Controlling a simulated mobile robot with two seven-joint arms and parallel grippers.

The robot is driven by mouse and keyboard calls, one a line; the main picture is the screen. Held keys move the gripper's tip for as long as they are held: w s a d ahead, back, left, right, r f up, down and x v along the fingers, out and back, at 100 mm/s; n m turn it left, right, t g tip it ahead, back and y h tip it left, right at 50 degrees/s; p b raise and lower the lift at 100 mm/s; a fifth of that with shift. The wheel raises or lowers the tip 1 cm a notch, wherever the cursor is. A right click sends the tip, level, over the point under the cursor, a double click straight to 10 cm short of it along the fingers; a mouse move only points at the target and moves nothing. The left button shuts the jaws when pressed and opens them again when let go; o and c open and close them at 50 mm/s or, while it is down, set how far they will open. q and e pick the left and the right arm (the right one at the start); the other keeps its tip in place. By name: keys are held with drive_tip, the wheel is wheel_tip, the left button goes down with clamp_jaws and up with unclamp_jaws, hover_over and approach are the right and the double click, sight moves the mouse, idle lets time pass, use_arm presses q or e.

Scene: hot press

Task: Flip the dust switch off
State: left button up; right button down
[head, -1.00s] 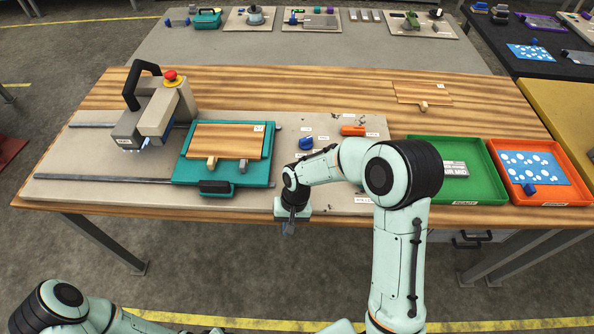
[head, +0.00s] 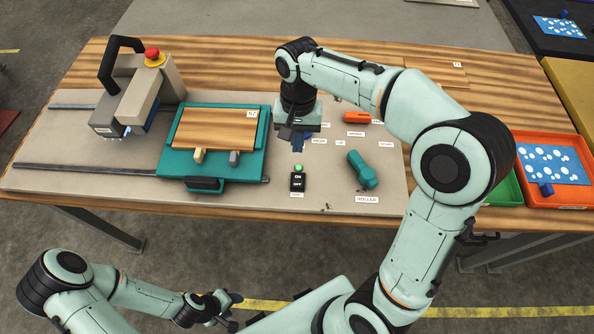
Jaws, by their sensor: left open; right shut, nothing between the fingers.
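A small black switch box (head: 298,183) marked ON and OFF sits on the grey board, with a lit green button or lamp on top and a small label below it. My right gripper (head: 297,146) points down over the board just behind the switch box, shut and apart from it. A blue object shows only partly around its fingers; I cannot tell whether they touch it. My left gripper (head: 228,308) is open and empty at the bottom, in front of the table and well away from the switch.
A teal tray (head: 163,165) with a wooden board (head: 215,130) lies left of the switch. A press head with a red button (head: 152,57) stands further left. A teal roller (head: 363,170) and an orange tool (head: 357,117) lie to the right. The board's front edge is clear.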

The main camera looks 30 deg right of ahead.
sight(297, 184)
use_arm(q)
drive_tip(key=shift+s, duration=0.1)
use_arm(e)
drive_tip(key=shift+s, duration=0.1)
drive_tip(key=f, duration=0.4)
drive_tip(key=s+f+b, duration=0.1)
drive_tip(key=f, duration=0.4)
drive_tip(key=a+f, duration=0.1)
drive_tip(key=f, duration=0.4)
drive_tip(key=shift+s, duration=0.15)
use_arm(q)
drive_tip(key=shift+s+f, duration=0.75)
drive_tip(key=shift+f, duration=0.25)
